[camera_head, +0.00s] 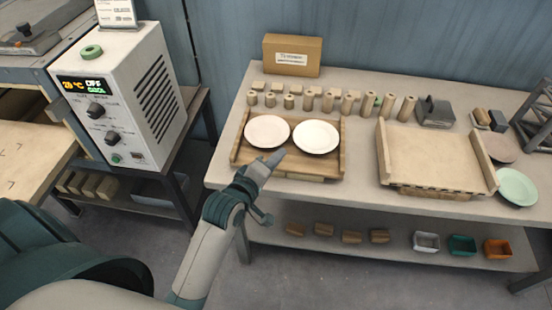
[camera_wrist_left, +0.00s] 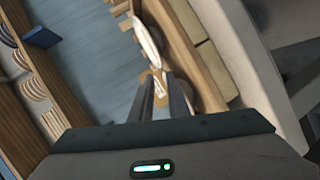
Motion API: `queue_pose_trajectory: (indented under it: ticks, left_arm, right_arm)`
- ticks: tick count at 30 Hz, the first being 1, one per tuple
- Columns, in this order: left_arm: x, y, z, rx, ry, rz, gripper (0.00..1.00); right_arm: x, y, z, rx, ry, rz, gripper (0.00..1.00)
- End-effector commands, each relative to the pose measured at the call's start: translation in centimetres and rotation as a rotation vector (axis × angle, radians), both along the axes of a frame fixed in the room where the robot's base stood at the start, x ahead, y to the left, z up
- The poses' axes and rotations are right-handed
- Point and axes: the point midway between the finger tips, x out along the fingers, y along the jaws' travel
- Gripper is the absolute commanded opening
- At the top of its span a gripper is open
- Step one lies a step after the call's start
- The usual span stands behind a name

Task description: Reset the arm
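My left gripper (camera_head: 271,160) is just in front of two plates on a wooden tray (camera_head: 334,172). A pinkish plate (camera_head: 266,131) is on the left and a white plate (camera_head: 316,136) on the right. In the left wrist view, the two dark fingers of the left gripper (camera_wrist_left: 163,88) stand apart with background showing between them. A white plate edge (camera_wrist_left: 148,42) shows beyond the fingertips. Nothing is visibly held. My right gripper is in neither view.
A second wooden tray (camera_head: 430,160) is empty on the table's right side. A pale green plate (camera_head: 517,187) lies at its right. Several wooden pegs and a cardboard box (camera_head: 292,55) stand behind the plates. A control unit (camera_head: 120,95) stands at left.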

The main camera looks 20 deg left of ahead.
Motion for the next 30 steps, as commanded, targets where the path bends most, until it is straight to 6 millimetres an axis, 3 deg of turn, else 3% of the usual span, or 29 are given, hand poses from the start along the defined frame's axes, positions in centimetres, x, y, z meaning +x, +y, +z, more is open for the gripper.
queue_pose_trajectory:
  ticks: [11, 17, 20, 25, 30]
  left_arm:
    - [-0.2, 0.0, -0.2, 0.012, 0.007, -0.004, 0.15]
    - [-2.6, -0.4, -2.5, 0.142, 0.095, -0.063, 0.15]
    - [-5.3, -0.8, -4.8, 0.274, 0.187, -0.137, 0.15]
    - [-12.3, -1.2, -9.2, 0.561, 0.386, -0.347, 0.15]
    - [-18.5, -1.3, -11.8, 0.768, 0.533, -0.561, 0.15]
  right_arm:
    - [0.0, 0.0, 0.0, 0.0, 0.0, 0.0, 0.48]
    - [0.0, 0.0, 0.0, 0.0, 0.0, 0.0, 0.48]
    - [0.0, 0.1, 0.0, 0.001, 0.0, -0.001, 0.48]
    - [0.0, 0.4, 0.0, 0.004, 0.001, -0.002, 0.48]
    - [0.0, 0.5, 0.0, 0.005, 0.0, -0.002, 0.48]
